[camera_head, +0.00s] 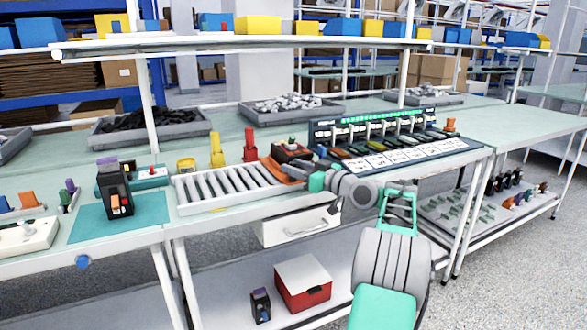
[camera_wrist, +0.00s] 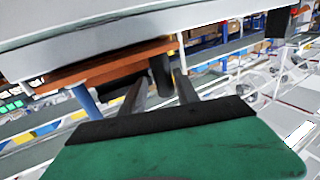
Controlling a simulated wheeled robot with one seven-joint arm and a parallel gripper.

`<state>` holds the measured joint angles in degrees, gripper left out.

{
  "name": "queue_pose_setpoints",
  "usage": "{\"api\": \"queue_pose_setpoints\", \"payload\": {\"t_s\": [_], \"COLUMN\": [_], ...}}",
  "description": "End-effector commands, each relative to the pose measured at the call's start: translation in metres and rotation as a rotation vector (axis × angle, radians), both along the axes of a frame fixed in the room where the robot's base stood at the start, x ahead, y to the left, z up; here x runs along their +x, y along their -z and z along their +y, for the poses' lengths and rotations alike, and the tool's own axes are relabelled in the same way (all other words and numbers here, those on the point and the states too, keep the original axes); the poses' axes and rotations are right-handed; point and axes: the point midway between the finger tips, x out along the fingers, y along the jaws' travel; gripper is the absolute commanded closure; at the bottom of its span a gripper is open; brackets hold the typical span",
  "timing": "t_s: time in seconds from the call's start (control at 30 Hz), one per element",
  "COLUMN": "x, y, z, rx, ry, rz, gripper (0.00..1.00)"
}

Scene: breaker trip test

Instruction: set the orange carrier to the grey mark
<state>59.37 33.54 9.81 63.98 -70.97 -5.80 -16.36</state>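The orange carrier (camera_head: 283,168) sits at the right end of the roller conveyor (camera_head: 225,186), with a dark block and a green-topped part on it. In the wrist view, an orange-brown plate (camera_wrist: 105,66), likely the carrier, runs along a pale grey rail. My gripper (camera_head: 306,176) is at the carrier's right front side. In the wrist view, my gripper's dark fingers (camera_wrist: 159,80) are apart, with a dark upright piece showing between or behind them. I cannot tell whether they touch it. I cannot make out a grey mark for certain.
A dark breaker device (camera_head: 115,190) stands on a teal mat (camera_head: 150,222) at left. Yellow (camera_head: 217,150) and red (camera_head: 250,146) pieces stand behind the conveyor. A breaker panel (camera_head: 395,140) is to the right. A red-and-white box (camera_head: 303,284) is on the lower shelf.

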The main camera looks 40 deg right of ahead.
Motion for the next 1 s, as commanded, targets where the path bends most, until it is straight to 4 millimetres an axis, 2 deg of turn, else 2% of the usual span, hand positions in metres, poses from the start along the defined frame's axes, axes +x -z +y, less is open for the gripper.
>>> {"api": "queue_pose_setpoints", "payload": {"t_s": [0.3,0.37,0.6,0.7,1.0], "x": [-0.001,-0.008,-0.055,-0.069,-0.076], "y": [0.0,-0.001,-0.001,-0.001,0.0], "z": [0.002,0.0,-0.01,-0.013,-0.013], "rx": [0.0,0.0,0.002,0.0,0.0], "ry": [-0.004,-0.003,0.001,0.0,-0.004], "rz": [0.0,0.0,0.001,0.0,0.0], "gripper": [0.58,0.58,0.58,0.58,0.58]}}
